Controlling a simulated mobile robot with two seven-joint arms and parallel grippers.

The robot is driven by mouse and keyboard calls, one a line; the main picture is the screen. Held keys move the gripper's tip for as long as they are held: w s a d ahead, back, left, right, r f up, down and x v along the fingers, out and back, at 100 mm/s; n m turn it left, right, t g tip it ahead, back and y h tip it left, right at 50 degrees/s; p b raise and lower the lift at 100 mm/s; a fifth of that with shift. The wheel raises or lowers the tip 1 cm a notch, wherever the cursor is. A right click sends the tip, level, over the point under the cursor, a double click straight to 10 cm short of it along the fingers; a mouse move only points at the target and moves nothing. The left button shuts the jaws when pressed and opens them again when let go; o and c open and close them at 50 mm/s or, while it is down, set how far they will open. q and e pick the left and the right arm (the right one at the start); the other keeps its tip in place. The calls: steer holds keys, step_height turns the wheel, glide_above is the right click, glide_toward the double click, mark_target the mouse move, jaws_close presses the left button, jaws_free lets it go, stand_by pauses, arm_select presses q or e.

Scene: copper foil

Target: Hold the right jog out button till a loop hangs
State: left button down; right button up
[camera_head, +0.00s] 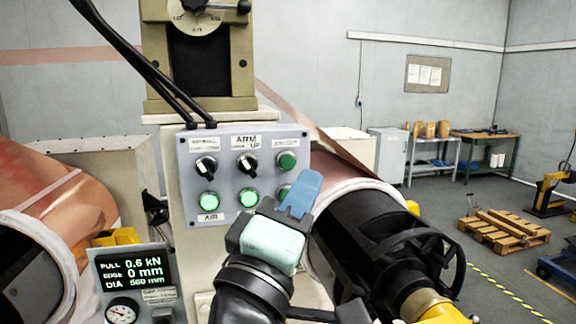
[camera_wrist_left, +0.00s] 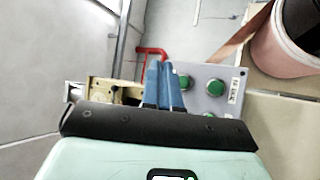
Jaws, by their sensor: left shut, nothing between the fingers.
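The grey control panel (camera_head: 229,172) carries two black selector switches, a dark green button (camera_head: 286,160) at upper right and a lower row of green buttons. The two left lower ones (camera_head: 209,200) are lit. The lower right button (camera_head: 283,191) is partly hidden by my left gripper (camera_head: 305,180). That gripper is shut and empty, its blue fingers in front of the panel's lower right corner; contact is unclear. The wrist view shows the fingers (camera_wrist_left: 160,66) beside green buttons (camera_wrist_left: 215,87). The copper foil (camera_head: 325,142) slants down straight to the right roll. My right gripper is out of view.
A readout (camera_head: 134,270) shows pull 0.6 kN, edge 0 mm, dia 560 mm. The black right roll core (camera_head: 375,235) stands close right of my gripper. A copper roll (camera_head: 75,205) is at left. A pallet (camera_head: 503,230) lies on open floor at right.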

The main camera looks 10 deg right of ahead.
mark_target(287, 162)
arm_select(q)
steer(key=w+b, duration=0.2)
steer(key=w, duration=0.4)
steer(key=shift+w+f, duration=0.1)
steer(key=shift+w, duration=0.05)
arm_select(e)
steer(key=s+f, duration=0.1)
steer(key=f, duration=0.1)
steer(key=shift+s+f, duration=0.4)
arm_select(q)
steer(key=shift+w+a, duration=0.1)
stand_by(1.2)
steer(key=shift+w, duration=0.3)
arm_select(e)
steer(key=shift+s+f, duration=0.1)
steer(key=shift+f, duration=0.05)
arm_select(q)
steer(key=shift+w, duration=0.45)
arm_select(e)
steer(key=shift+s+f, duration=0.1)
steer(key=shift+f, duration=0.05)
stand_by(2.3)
arm_select(q)
steer(key=shift+s, duration=0.85)
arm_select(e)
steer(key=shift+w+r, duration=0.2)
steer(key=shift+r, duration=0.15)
